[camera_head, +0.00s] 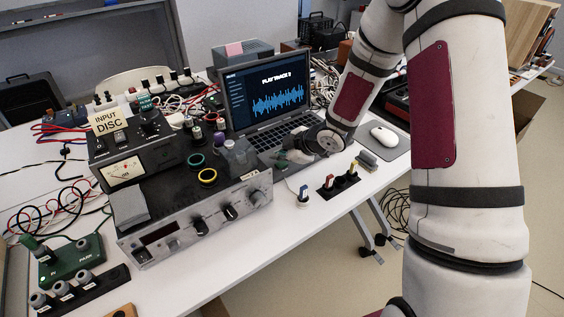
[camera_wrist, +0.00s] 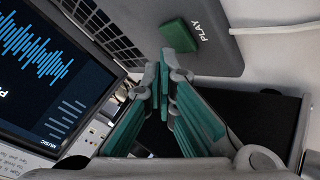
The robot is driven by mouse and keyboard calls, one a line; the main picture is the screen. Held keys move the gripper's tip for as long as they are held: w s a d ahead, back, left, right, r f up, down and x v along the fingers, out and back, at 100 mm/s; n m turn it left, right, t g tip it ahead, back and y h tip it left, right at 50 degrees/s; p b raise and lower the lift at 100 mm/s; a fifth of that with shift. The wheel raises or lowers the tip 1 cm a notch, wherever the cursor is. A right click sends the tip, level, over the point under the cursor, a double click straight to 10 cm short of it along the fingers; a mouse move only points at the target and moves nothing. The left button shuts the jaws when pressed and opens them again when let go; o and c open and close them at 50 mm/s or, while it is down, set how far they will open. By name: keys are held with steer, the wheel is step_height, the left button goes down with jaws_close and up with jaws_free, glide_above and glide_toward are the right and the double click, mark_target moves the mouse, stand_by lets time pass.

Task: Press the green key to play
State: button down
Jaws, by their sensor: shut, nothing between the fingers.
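The green key (camera_wrist: 178,36) is a small raised block beside the word PLAY, on the grey laptop body, in the wrist view. In the head view I cannot make it out near my gripper. My gripper (camera_wrist: 164,78) is shut and empty, with teal fingers. Its fingertips are just below the green key in the wrist view; I cannot tell whether they touch it. In the head view my gripper (camera_head: 284,157) is low over the laptop's front left area. The laptop screen (camera_head: 268,92) reads PLAY TRACK 2 above a blue waveform.
A silver amplifier (camera_head: 232,211) with knobs stands left of my gripper. A black meter box (camera_head: 135,152) with an INPUT DISC sign (camera_head: 107,120) is behind it. A white mouse (camera_head: 382,134) lies right of the laptop. Small switches (camera_head: 338,184) stand in front. Cables clutter the back.

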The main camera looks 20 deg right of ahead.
steer(key=shift+r, duration=0.1)
step_height(320, 180, up, 6)
steer(key=p, duration=0.5)
steer(key=shift+p, duration=0.4)
step_height(320, 180, up, 10)
steer(key=m+h, duration=0.3)
steer(key=h, duration=0.1)
glide_above(280, 165)
steer(key=s+d, duration=0.3)
steer(key=d, duration=0.1)
steer(key=s+d+r+m+h+p, duration=0.25)
steer(key=s+r+m, duration=0.25)
steer(key=s+r, duration=0.55)
steer(key=s+a+r+m+g+y, duration=0.1)
steer(key=s+a+r+m+g, duration=0.1)
steer(key=s, duration=1.1)
steer(key=s+a+r+m+g+y, duration=0.1)
steer(key=s+a+r+m, duration=0.2)
steer(key=s, duration=1.1)
steer(key=shift+s+a+r+m+g+p, duration=0.3)
steer(key=shift+a+r+m+g, duration=0.1)
steer(key=shift+r+m, duration=0.6)
